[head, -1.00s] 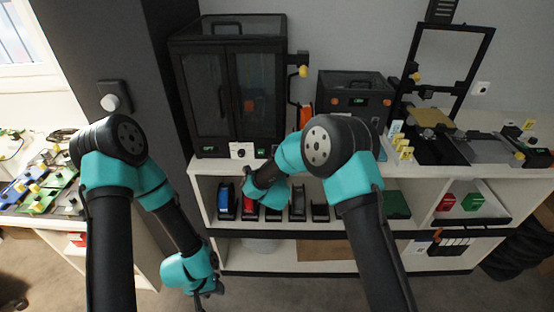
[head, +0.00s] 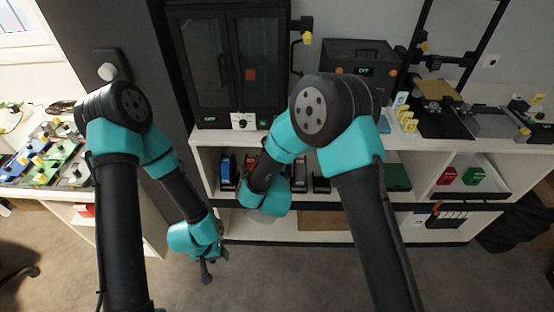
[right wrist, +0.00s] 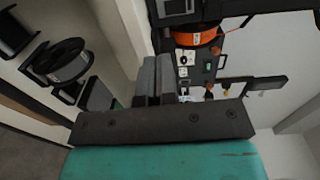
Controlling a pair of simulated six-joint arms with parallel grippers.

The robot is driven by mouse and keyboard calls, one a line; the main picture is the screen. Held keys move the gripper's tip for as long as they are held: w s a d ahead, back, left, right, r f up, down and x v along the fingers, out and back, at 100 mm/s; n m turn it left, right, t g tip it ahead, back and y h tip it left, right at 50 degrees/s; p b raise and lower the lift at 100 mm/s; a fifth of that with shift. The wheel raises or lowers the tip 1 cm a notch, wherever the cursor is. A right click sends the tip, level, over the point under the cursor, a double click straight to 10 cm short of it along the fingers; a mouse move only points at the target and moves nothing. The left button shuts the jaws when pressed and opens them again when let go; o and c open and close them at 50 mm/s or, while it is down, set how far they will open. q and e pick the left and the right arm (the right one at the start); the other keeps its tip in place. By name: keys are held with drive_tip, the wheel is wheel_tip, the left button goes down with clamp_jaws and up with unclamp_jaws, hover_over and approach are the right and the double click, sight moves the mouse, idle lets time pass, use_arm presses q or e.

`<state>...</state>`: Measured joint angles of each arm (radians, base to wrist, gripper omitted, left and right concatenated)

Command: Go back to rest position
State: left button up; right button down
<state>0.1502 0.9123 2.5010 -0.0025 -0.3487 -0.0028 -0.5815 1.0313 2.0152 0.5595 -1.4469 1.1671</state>
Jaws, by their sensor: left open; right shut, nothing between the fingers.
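My left gripper (head: 208,268) hangs low in the head view, in front of the dark panel and above the floor. It is open and holds nothing. My right arm is bent in front of the shelf, and its gripper is hidden in the head view. In the right wrist view the right gripper's two grey fingers (right wrist: 155,78) are together, with nothing between them.
A white shelf unit (head: 440,142) stands ahead, bearing a black enclosed cabinet (head: 232,75). Spools sit in its upper compartment. An orange spool (right wrist: 196,37) shows beyond the right fingers. A side table with coloured boards (head: 45,160) is at left. The floor is open.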

drive_tip(key=shift+s, duration=0.75)
drive_tip(key=s+d+f+n+g+y, duration=0.1)
drive_tip(key=s+d+f+n+g, duration=0.25)
drive_tip(key=d+f, duration=0.45)
drive_tip(key=s+d+f+n+g+y, duration=0.1)
drive_tip(key=s+d+f+n+g, duration=0.3)
drive_tip(key=d+f, duration=0.45)
drive_tip(key=s+d+f+n+g, duration=0.3)
drive_tip(key=s+d+n+g, duration=0.1)
drive_tip(key=s, duration=0.4)
drive_tip(key=s+d+f+n+g+y, duration=0.1)
drive_tip(key=s+d+f+n+g, duration=0.2)
drive_tip(key=s, duration=0.6)
drive_tip(key=d+n+g, duration=0.1)
drive_tip(key=d+g, duration=0.1)
drive_tip(key=d, duration=0.1)
drive_tip(key=shift+d, duration=0.2)
